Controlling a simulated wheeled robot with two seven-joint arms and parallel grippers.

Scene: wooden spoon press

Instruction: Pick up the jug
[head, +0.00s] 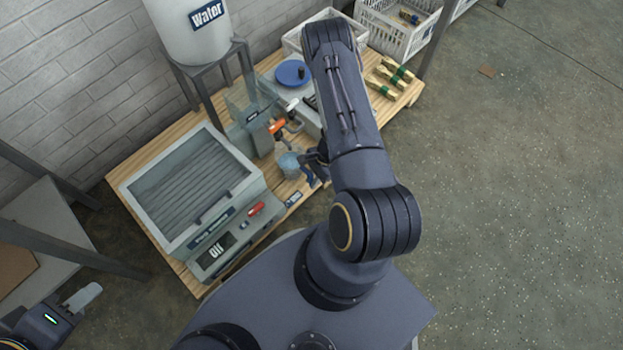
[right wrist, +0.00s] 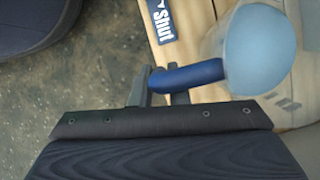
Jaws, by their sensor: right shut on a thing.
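The jug (head: 289,164) is a small clear, bluish vessel with a blue handle. In the head view it is by the front of the wooden bench, below a grey unit with an orange lever. My right gripper (head: 316,164) is at its handle side. In the right wrist view the jug (right wrist: 256,50) shows from above, and my right gripper's fingers (right wrist: 160,88) are shut on its blue handle. I cannot tell whether its base touches the bench. My left gripper (head: 64,308) is at the lower left, far from the jug, with a pale piece at its tip; its jaws are unclear.
A grey press box (head: 190,185) marked "Off" stands on the bench left of the jug. A white water tank (head: 188,30) is above and behind. A blue plate (head: 293,73), bundled wood pieces (head: 390,77) and white crates (head: 400,25) are further back.

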